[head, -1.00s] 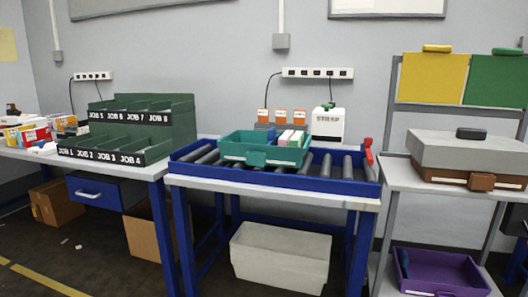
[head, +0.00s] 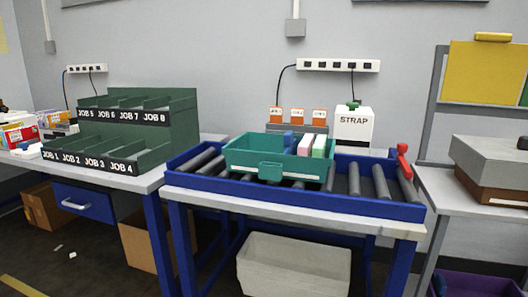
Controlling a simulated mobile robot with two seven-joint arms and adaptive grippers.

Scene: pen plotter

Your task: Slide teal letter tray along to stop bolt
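The teal letter tray (head: 248,160) sits on the roller conveyor (head: 213,183), left of its middle, with a handle tab on its front wall. It holds a blue item (head: 288,140) and pink and white upright items (head: 312,145). A red piece (head: 403,161), possibly the stop bolt, stands upright at the conveyor's right end. Bare rollers (head: 373,181) lie between the tray and the red piece. Neither of my grippers is in view.
A dark green job sorter (head: 180,130) stands on the left table. A white STRAP box (head: 353,129) and orange-labelled holders (head: 297,116) stand behind the conveyor. A grey-lidded box (head: 490,160) is on the right table. A white bin (head: 293,263) is below.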

